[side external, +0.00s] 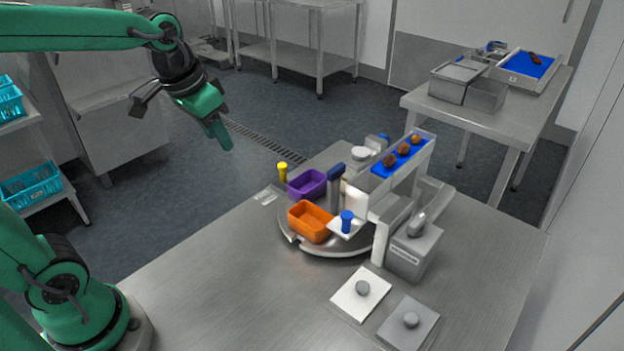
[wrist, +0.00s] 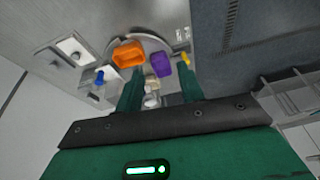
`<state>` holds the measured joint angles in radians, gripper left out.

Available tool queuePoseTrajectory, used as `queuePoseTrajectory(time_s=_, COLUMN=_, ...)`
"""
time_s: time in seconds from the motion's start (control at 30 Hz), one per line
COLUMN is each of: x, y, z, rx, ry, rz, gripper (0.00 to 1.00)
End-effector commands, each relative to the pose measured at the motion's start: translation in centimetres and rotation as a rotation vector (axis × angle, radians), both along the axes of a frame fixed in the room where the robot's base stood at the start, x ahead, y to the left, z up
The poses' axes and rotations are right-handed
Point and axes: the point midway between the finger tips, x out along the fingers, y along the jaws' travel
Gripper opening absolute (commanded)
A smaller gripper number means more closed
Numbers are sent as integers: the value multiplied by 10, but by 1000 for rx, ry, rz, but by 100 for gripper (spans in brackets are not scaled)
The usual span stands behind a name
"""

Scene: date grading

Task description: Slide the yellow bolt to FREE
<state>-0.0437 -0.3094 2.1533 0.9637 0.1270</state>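The yellow bolt (side external: 282,172) stands upright at the table's far left edge, beside the turntable. It also shows in the wrist view as a small yellow spot (wrist: 186,57). A small pale plate (side external: 265,196) lies on the table near it; its marking is too small to read. My gripper (side external: 223,140) hangs in the air to the left of the bolt and above table height, touching nothing. In the wrist view its two green fingers (wrist: 160,88) are apart with nothing held between them.
A round turntable (side external: 318,251) carries an orange tray (side external: 309,229) and a purple tray (side external: 307,188). A blue knob (side external: 347,222) and a blue belt with dates (side external: 381,169) stand to the right. Two knobbed plates (side external: 345,298) lie in front. The table's front left is clear.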

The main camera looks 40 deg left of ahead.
Motion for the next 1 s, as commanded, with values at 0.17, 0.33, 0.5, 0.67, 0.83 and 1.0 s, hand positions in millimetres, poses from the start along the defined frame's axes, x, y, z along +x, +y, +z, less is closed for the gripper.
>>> queuePoseTrajectory(time_s=0.17, x=34, y=6, z=-7, rx=8, ry=53, rz=-23, gripper=38)
queuePoseTrajectory(time_s=0.33, x=66, y=13, z=-17, rx=16, ry=97, rz=-45, gripper=38)
queuePoseTrajectory(time_s=0.5, x=97, y=21, z=-32, rx=20, ry=143, rz=-68, gripper=38)
queuePoseTrajectory(time_s=0.67, x=125, y=28, z=-51, rx=21, ry=185, rz=-90, gripper=38)
queuePoseTrajectory(time_s=0.83, x=153, y=37, z=-75, rx=22, ry=230, rz=-114, gripper=38)
queuePoseTrajectory(time_s=1.0, x=178, y=46, z=-104, rx=21, ry=274, rz=-139, gripper=38)
